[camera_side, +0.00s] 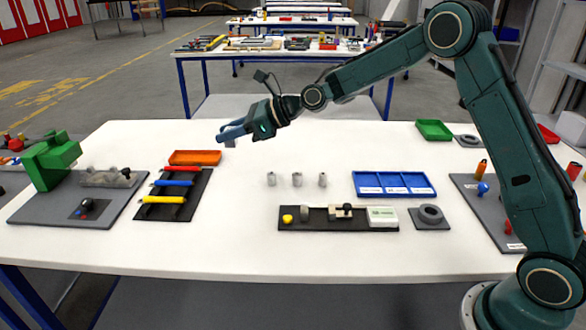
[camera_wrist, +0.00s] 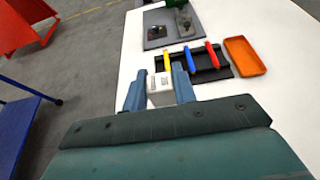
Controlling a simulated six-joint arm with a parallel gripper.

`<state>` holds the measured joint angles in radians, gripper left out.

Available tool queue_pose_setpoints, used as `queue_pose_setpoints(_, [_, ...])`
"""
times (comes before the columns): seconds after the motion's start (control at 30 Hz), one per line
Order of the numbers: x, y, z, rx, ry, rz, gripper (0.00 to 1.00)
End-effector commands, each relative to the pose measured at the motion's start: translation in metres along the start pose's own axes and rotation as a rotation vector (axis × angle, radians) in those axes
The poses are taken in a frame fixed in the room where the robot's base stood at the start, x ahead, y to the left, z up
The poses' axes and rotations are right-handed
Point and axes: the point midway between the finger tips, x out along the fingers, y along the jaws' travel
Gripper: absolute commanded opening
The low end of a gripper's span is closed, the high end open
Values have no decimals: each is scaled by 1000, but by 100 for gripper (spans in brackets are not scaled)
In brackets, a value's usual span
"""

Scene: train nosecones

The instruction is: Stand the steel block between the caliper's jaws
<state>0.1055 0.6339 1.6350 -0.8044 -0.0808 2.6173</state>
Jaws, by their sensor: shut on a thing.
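My gripper (camera_side: 232,131) is raised above the left part of the white table, near the orange tray. Its two blue fingers show in the wrist view (camera_wrist: 158,92), shut on a pale grey block (camera_wrist: 160,92), which looks like the steel block and has small dark marks on top. The caliper (camera_side: 340,217) appears to be the device on the long dark base at front centre, with a grey upright piece, a pale slider with a black knob, and a white display box. My gripper is well left of it.
Several tools (camera_side: 175,190) with red, blue and yellow handles lie on a black rack by an orange tray (camera_side: 195,158). Three small grey cylinders (camera_side: 297,179) stand behind the caliper. A blue divided tray (camera_side: 394,184) and a grey ring fixture (camera_side: 429,217) are to the right.

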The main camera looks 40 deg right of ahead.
Motion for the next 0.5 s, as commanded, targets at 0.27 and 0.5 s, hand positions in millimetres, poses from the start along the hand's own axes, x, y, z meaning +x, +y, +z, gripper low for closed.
queue_pose_setpoints(0.27, [-13,-3,-10,21,-9,-36,0])
queue_pose_setpoints(0.5, [-42,-6,-35,66,-20,-116,0])
